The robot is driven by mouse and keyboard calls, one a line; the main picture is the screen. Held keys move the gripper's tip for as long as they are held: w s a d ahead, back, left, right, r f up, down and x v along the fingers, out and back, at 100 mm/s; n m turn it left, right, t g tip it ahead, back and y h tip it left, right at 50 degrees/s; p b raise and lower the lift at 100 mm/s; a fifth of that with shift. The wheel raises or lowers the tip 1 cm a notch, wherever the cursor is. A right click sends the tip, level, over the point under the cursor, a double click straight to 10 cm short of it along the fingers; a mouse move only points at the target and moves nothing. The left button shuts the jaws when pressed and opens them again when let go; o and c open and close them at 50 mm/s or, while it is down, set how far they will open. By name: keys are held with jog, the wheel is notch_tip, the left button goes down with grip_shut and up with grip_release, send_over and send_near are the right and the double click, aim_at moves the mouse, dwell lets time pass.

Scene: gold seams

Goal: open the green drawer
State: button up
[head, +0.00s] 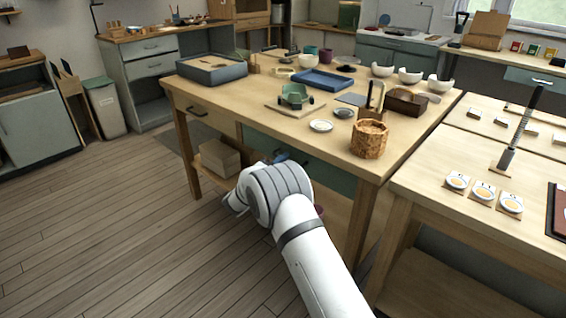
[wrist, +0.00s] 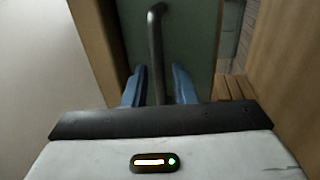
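The green drawer (head: 331,173) is in the front of the wooden workbench, partly hidden behind my arm in the head view. Its green front (wrist: 195,35) fills the upper middle of the wrist view. A grey bar handle (wrist: 156,50) runs down that front between the two blue fingers of my gripper (wrist: 159,88). The fingers stand apart, one on each side of the handle, with a visible gap to it. In the head view my gripper (head: 281,157) is mostly hidden behind my wrist. I cannot tell there how the drawer sits in the bench.
The workbench top (head: 245,98) holds a cork-like pot (head: 369,139), a blue tray (head: 322,80) and several bowls. A box (head: 220,158) sits on the lower shelf. A second table (head: 430,200) stands close on the right. The floor (head: 120,220) at left is clear.

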jog(key=shift+w+d+r, duration=0.15)
jog(key=shift+w+d, duration=0.3)
jog(key=shift+w, duration=0.1)
grip_shut()
